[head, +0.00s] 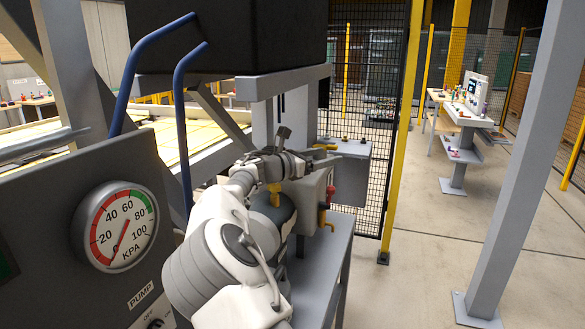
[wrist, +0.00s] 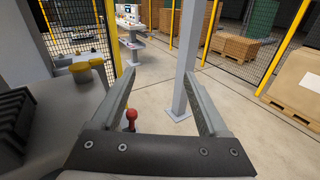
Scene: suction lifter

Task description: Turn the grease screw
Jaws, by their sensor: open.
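I cannot tell for sure which part is the grease screw. A yellow knob (head: 274,190) shows beside my wrist in the head view. Round yellow caps (wrist: 80,68) show at the left in the wrist view. A small red knob (wrist: 131,117) stands low between my fingers in the wrist view. A red-tipped handle (head: 330,189) with yellow below it is on the side of the grey box in the head view. My gripper (head: 334,155) is open and empty above the grey box (head: 314,190), apart from these parts; its spread fingers (wrist: 160,92) frame the floor and a post.
A pressure gauge (head: 122,227) on the pump panel at left has its needle near 0. Blue bent tubes (head: 181,110) rise beside my arm. A dark block (head: 225,35) hangs overhead. A grey post (head: 515,150) stands at right, with open floor (head: 420,270) around it.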

